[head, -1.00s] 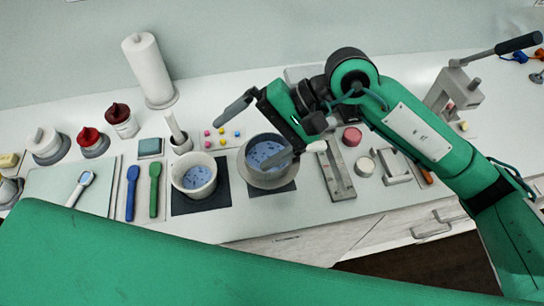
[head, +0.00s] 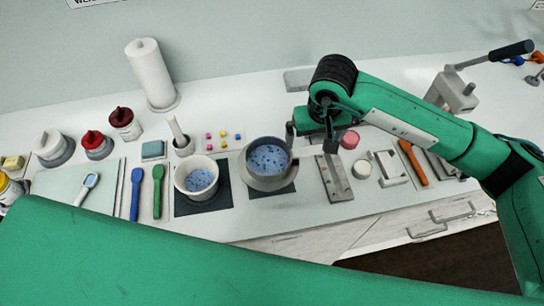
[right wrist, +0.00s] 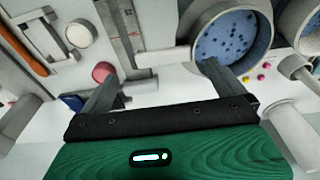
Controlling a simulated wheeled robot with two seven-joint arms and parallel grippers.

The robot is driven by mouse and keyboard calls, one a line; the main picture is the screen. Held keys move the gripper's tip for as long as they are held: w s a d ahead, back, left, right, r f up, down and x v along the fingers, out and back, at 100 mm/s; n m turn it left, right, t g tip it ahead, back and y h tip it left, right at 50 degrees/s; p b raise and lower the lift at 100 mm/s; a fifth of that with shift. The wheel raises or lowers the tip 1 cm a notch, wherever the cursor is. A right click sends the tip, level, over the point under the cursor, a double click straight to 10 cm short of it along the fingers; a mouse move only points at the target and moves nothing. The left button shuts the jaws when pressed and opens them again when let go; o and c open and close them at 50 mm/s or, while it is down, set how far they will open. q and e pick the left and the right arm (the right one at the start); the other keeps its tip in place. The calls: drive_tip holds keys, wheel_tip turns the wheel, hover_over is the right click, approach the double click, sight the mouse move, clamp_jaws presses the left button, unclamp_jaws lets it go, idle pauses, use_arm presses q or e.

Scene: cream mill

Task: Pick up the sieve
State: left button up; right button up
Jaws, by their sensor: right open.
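The sieve (head: 268,158) is a round grey vessel with blue, dark-speckled contents, standing right of the white bowl (head: 196,178). In the right wrist view the sieve (right wrist: 230,35) is at the upper right, and its pale handle (right wrist: 160,57) reaches left into the space between the fingers. My right gripper (head: 311,142) is open above the handle, at the sieve's right side. In the right wrist view the open gripper (right wrist: 160,75) has one finger overlapping the sieve's wall; contact cannot be told. In the head view the handle is mostly hidden by the gripper. My left gripper is out of view.
A grey metal bar fixture (head: 334,180), a pink round piece (head: 350,140) and a white round jar (head: 362,168) stand just right of the sieve. A lever press (head: 455,90) stands farther right.

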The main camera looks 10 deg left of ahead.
sight(308, 149)
drive_tip(key=f+p, duration=0.2)
drive_tip(key=f, duration=0.1)
drive_tip(key=w+a+f+p, duration=0.1)
drive_tip(key=f, duration=0.1)
drive_tip(key=shift+f+p, duration=0.3)
drive_tip(key=shift+f, duration=0.2)
drive_tip(key=shift+w, duration=0.1)
drive_tip(key=c, duration=1)
drive_tip(key=shift+r, duration=0.2)
drive_tip(key=shift+c, duration=0.2)
